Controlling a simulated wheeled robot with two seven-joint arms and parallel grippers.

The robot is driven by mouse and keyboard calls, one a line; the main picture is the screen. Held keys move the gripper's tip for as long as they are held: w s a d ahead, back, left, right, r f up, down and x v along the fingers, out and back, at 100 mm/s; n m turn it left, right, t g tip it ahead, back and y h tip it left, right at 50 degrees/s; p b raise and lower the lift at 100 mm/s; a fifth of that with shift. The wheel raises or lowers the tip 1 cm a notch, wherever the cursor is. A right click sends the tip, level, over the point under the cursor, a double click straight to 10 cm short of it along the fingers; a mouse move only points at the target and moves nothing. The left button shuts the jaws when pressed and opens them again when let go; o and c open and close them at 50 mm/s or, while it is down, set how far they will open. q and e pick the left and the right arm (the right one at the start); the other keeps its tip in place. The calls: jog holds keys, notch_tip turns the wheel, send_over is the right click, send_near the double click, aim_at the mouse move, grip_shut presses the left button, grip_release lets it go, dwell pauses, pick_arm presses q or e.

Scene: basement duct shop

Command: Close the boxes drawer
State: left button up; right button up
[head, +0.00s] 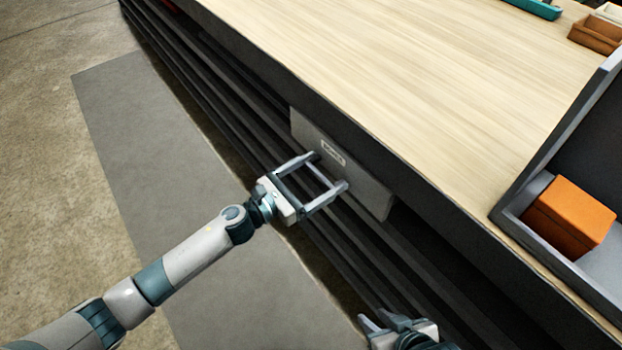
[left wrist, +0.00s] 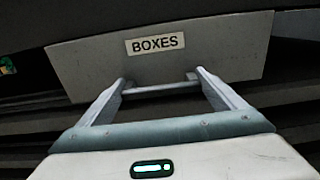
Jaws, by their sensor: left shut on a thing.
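The boxes drawer has a flat grey front (head: 372,188) under the bench top's long edge, with a white label (head: 333,153). In the left wrist view the label (left wrist: 155,44) reads BOXES above a thin grey handle bar (left wrist: 160,88). My left gripper (head: 327,170) is at the drawer front, its fingers at the two ends of this bar, and is shut on the handle. The drawer's inside is hidden, and I cannot tell how far it stands out. My right gripper (head: 378,320) is low in the head view, apart from the drawer, partly cut off.
The wooden bench top (head: 400,75) runs above the drawer. A grey bin (head: 560,115) with an orange box (head: 570,215) stands on it at right. Dark rails run below the drawer. A grey mat (head: 135,125) lies on the clear floor.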

pick_arm(q)
jog(key=shift+r, duration=0.1)
jog(key=o, duration=1.3)
jog(key=shift+d, duration=0.1)
jog(key=shift+w+d, duration=0.1)
pick_arm(e)
jog(key=shift+s, duration=0.2)
jog(key=shift+w+d+f, duration=0.1)
pick_arm(q)
jog(key=shift+s+a, duration=0.3)
jog(key=shift+a, duration=0.2)
jog(key=b+v, duration=0.1)
jog(key=v, duration=1.5)
pick_arm(e)
jog(key=shift+w+a+r+t+y, duration=0.2)
jog(key=shift+w+a, duration=0.05)
jog(key=shift+a, duration=0.15)
jog(key=shift+w+a+r+t+y, duration=0.15)
jog(key=shift+w+a+t+y, duration=0.05)
jog(key=shift+a, duration=0.2)
pick_arm(q)
jog(key=shift+s+a, duration=0.1)
